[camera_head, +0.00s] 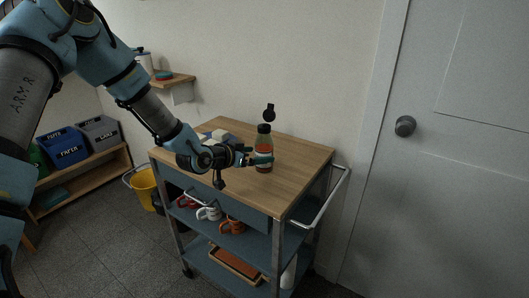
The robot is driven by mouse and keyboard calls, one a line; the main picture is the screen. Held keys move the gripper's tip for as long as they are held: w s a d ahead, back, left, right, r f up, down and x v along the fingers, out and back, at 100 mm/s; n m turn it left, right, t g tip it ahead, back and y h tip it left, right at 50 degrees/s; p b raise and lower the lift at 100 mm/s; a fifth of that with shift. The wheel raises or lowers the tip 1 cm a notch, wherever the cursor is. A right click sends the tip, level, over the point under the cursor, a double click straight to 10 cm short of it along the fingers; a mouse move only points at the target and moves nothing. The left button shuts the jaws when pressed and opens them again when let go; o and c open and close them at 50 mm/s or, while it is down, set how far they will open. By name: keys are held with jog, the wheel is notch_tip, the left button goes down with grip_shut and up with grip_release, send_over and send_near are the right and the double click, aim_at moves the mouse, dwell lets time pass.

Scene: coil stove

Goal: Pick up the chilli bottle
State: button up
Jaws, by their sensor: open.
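The chilli bottle (264,143) stands upright on the wooden top of the cart (305,150), with a dark cap, an orange-red content and a pale label. My gripper (262,158) reaches in from the left at the bottle's side. Its fingers are open, and green fingertips show by the bottle at about its middle height. One fingertip overlaps the bottle in the picture. I cannot tell whether the fingers touch it.
A blue and white item (216,136) lies behind my gripper. Mugs (231,226) and a tray (236,266) sit on the lower shelves. A metal handle (325,205) sticks out at right. A yellow bucket (144,188) stands left. The cart top's right side is clear.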

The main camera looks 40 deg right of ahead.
aim_at(268, 151)
jog(key=shift+p+x, duration=0.3)
jog(key=shift+x, duration=0.95)
jog(key=p+x, duration=0.1)
jog(key=x, duration=0.1)
jog(key=p+x, duration=0.1)
jog(key=shift+w+d+r+p, duration=0.15)
jog(key=shift+w+d+p, duration=0.2)
jog(key=shift+d, duration=0.1)
jog(key=shift+d+f, duration=0.4)
jog(key=shift+d, duration=0.1)
jog(key=shift+c, duration=0.2)
grip_shut()
